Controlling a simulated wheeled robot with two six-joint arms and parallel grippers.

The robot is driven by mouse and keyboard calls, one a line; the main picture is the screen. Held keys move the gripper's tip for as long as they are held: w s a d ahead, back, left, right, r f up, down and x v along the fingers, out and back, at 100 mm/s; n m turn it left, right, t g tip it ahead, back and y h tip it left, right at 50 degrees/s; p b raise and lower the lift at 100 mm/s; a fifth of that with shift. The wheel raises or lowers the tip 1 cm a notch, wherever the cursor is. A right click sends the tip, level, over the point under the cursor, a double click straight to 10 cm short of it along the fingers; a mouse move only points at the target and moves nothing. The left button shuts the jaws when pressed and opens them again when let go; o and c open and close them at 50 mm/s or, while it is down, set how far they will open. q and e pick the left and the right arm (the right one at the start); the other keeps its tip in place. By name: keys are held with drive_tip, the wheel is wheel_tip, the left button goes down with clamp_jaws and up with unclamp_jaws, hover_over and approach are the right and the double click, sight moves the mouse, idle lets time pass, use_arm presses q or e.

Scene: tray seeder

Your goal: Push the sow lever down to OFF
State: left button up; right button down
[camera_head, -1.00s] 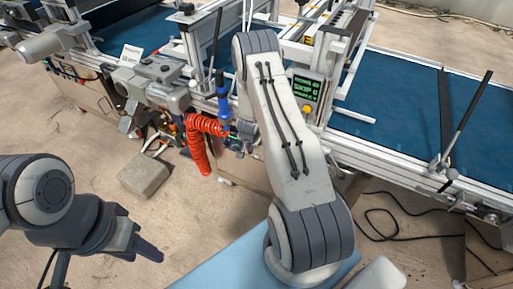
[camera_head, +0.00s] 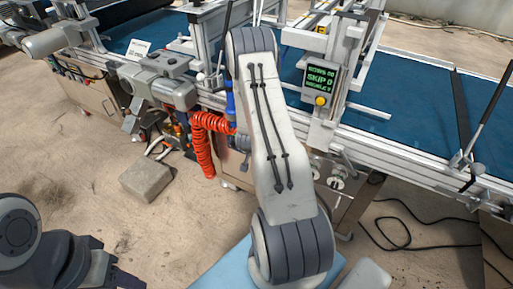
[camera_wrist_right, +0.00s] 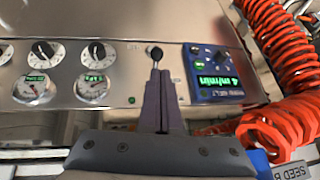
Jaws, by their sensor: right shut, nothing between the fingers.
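The sow lever, a short stem with a black ball knob (camera_wrist_right: 155,52), stands on the metal control panel (camera_wrist_right: 125,62) in the right wrist view. The knob is at the upper end of the stem. My right gripper (camera_wrist_right: 158,74) is shut and empty, its fingertips right at the lever's stem just below the knob. I cannot tell whether they touch it. In the head view my right arm hides the lever and this gripper. My left gripper (camera_head: 100,268) is at the lower left of the head view, partly cut off and away from the machine.
Dials (camera_wrist_right: 43,52) and gauges (camera_wrist_right: 92,87) sit left of the lever. A blue meter (camera_wrist_right: 213,75) is close on its right. A red coiled hose (camera_wrist_right: 275,125) hangs further right. A concrete block (camera_head: 147,180) lies on the floor.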

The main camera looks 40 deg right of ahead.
drive_tip(key=shift+r+p, duration=0.4)
drive_tip(key=shift+r, duration=0.25)
drive_tip(key=s+a+r+p, duration=0.2)
drive_tip(key=s+a+r, duration=0.3)
drive_tip(key=a, duration=0.5)
wheel_tip(320, 180, up, 3)
drive_tip(key=shift+s+a+f, duration=0.15)
drive_tip(key=shift+s, duration=0.2)
